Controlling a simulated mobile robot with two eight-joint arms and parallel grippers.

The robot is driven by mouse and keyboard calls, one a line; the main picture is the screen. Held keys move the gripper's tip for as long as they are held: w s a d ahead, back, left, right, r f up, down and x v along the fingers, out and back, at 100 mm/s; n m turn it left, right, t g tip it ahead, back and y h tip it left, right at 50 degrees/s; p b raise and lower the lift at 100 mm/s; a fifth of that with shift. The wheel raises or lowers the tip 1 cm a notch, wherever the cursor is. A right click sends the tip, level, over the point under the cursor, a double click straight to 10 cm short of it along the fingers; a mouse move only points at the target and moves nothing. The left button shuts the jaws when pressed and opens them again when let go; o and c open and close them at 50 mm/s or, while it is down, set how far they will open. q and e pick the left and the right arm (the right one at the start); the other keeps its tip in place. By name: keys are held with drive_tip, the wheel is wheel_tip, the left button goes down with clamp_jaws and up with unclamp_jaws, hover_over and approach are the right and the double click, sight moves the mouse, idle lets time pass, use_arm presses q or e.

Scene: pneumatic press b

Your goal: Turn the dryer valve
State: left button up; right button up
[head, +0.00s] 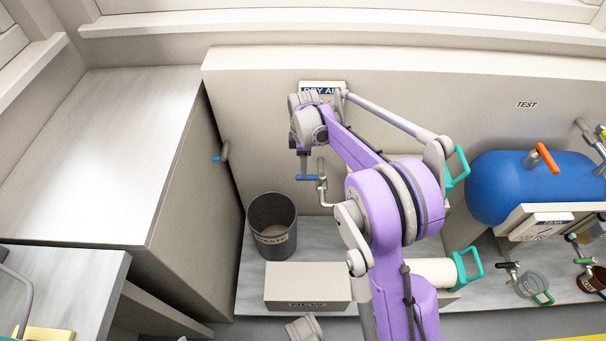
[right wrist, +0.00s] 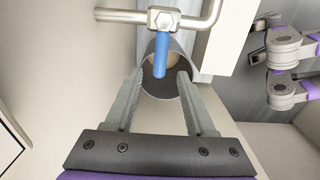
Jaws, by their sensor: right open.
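The dryer valve has a blue lever handle (right wrist: 160,56) on a metal pipe (right wrist: 120,15) in the right wrist view. The handle points toward my right gripper (right wrist: 160,75), and its end lies about level with the fingertips, between them in the picture. The fingers are open with a gap on each side of the handle; I see no contact. In the head view, the blue handle (head: 307,178) shows just below my right gripper (head: 304,166), under the DRY AIR sign (head: 322,87), which my arm partly covers.
A grey waste bin (head: 259,219) stands below the valve, beside a NEW box (head: 307,285). Another blue-handled fitting (head: 222,154) is on the cabinet side at left. A blue tank (head: 515,187) with an orange handle (head: 547,157) stands at right.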

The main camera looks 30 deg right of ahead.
sight(311, 178)
wheel_tip(311, 178, down, 5)
drive_tip(key=shift+b, duration=0.55)
clamp_jaws()
idle(1.1)
